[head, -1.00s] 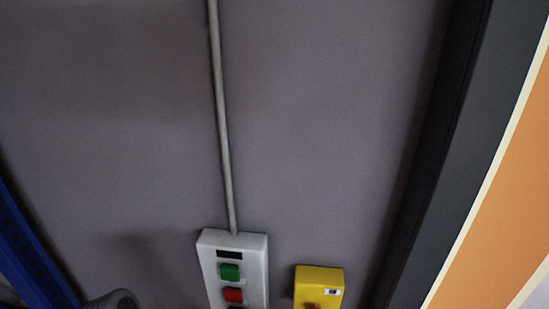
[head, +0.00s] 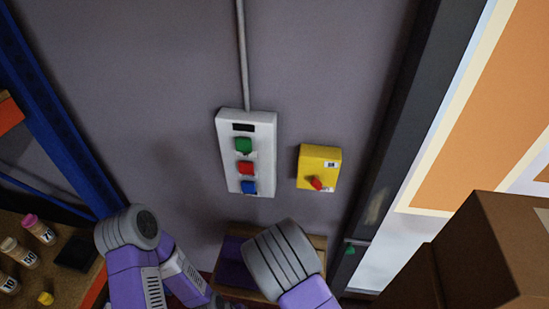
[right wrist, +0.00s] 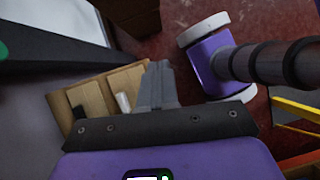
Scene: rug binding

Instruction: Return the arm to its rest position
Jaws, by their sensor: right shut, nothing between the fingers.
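My right gripper (right wrist: 158,70) shows in the right wrist view, its grey fingers shut together with nothing between them. It points out over a tan wooden board or box (right wrist: 95,92) and a dark red floor (right wrist: 185,18). In the head view, parts of my purple and grey arms stand low in the picture, in front of the wall. Neither gripper shows there. My left gripper is in no view.
A white control box (head: 247,185) with green, red and blue buttons and a yellow switch box (head: 319,153) hang on the grey wall. A blue-framed shelf (head: 45,110) with small bottles stands left. Brown cardboard boxes (head: 480,255) are at lower right, near a dark door frame (head: 405,100).

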